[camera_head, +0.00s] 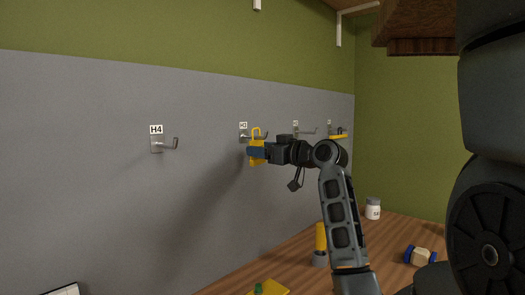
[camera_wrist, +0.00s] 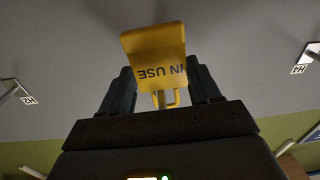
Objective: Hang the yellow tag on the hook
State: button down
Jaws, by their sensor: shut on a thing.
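The yellow tag (camera_head: 256,149), with a loop at its top, is held in my gripper (camera_head: 257,153) at the grey wall panel. In the wrist view the tag (camera_wrist: 155,50) reads "IN USE" upside down, between the two dark fingers of my gripper (camera_wrist: 162,88), which is shut on it. A metal hook (camera_head: 244,139) under a small label is right at the tag's loop in the head view. I cannot tell whether the loop is around the hook or only in front of it. In the wrist view the tag and gripper hide this hook.
Hook H4 (camera_head: 165,144) is bare, to the left. Another hook (camera_head: 305,132) is to the right, and a yellow thing (camera_head: 339,136) is by the farthest hook. The wooden bench (camera_head: 290,262) below holds a yellow-and-grey tool (camera_head: 320,240), a white jar (camera_head: 373,208) and a blue-ended object (camera_head: 420,255).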

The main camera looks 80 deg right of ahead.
jog(key=shift+s+r, duration=0.1)
jog(key=shift+s, duration=0.05)
jog(key=shift+v, duration=2.4)
jog(key=shift+a, duration=0.15)
notch_tip(320, 180, up, 5)
jog(key=p, duration=0.3)
